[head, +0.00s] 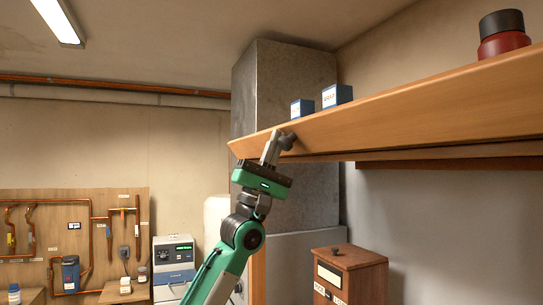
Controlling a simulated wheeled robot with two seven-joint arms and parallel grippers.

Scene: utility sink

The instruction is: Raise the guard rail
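A long wooden board (420,112) runs along the front of a high shelf, from the left end near the metal duct to the right edge of the head view. It looks like the guard rail, and it leans at a slant. My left gripper (276,145) reaches up to the board's lower edge near its left end. A small dark knob-like part (287,140) is at the fingertips, against the board. I cannot tell whether the fingers are closed on it. My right gripper is not in view.
Two small blue-and-white boxes (336,95) (302,109) and a red jar with a black lid (502,34) stand on the shelf. A wooden box with a knob (350,275) is below. A grey duct (280,80) rises behind. A pipe board (70,235) is at far left.

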